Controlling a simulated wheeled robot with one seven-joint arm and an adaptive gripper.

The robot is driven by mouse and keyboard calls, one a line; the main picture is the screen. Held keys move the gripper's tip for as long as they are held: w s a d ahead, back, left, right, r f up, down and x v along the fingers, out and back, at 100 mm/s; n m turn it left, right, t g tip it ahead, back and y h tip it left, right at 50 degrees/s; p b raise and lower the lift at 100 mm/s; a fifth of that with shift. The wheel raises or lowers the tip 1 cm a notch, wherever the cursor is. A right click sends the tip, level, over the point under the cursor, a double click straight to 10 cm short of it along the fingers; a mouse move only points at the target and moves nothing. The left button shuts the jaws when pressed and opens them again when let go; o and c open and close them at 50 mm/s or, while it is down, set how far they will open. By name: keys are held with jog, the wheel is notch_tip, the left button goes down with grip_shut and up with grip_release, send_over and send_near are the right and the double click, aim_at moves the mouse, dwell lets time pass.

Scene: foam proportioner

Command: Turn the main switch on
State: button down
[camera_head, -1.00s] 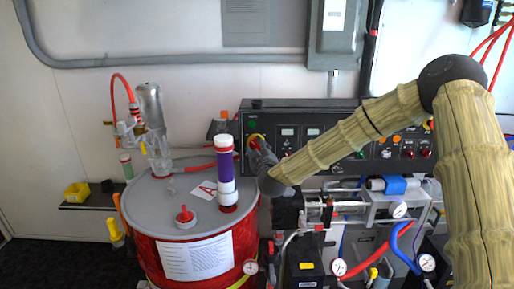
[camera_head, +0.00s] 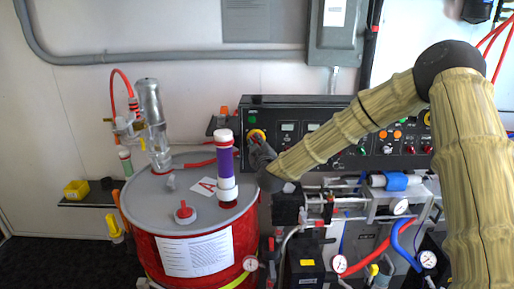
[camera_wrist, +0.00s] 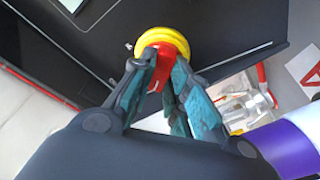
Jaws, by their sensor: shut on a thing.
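The main switch (camera_head: 257,134) is a red knob on a yellow round base at the left end of the black control panel (camera_head: 290,108). It also shows in the wrist view (camera_wrist: 164,40), where the red part sits between my fingers. My gripper (camera_head: 259,147) reaches it from the front right in the head view. In the wrist view my gripper (camera_wrist: 164,68) is shut on the red knob, with fingers on both sides. The fingers hide part of the knob, and I cannot tell its exact turn angle.
A red drum (camera_head: 164,220) with a grey lid stands left of the panel. A purple and white tube (camera_head: 226,165) rises from its lid close to my gripper. Gauges, hoses and pipework (camera_head: 365,205) lie below my forearm. A grey box (camera_head: 333,38) hangs above.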

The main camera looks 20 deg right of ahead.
jog(key=shift+w+a+m+g+h+b, duration=0.2)
jog(key=shift+m+h+b, duration=0.75)
jog(key=shift+m+b, duration=2)
jog(key=shift+s+d+m+g+h+b, duration=0.15)
jog(key=shift+m+g+h+b, duration=0.5)
jog(key=shift+m+b, duration=2.3)
jog(key=shift+w+a+m+g+h+b, duration=0.15)
jog(key=shift+m+h+b, duration=1.2)
jog(key=shift+m, duration=3.05)
jog(key=shift+s, duration=0.1)
jog(key=c, duration=1.4)
grip_release()
jog(key=shift+o, duration=0.2)
jog(key=shift+a, duration=0.15)
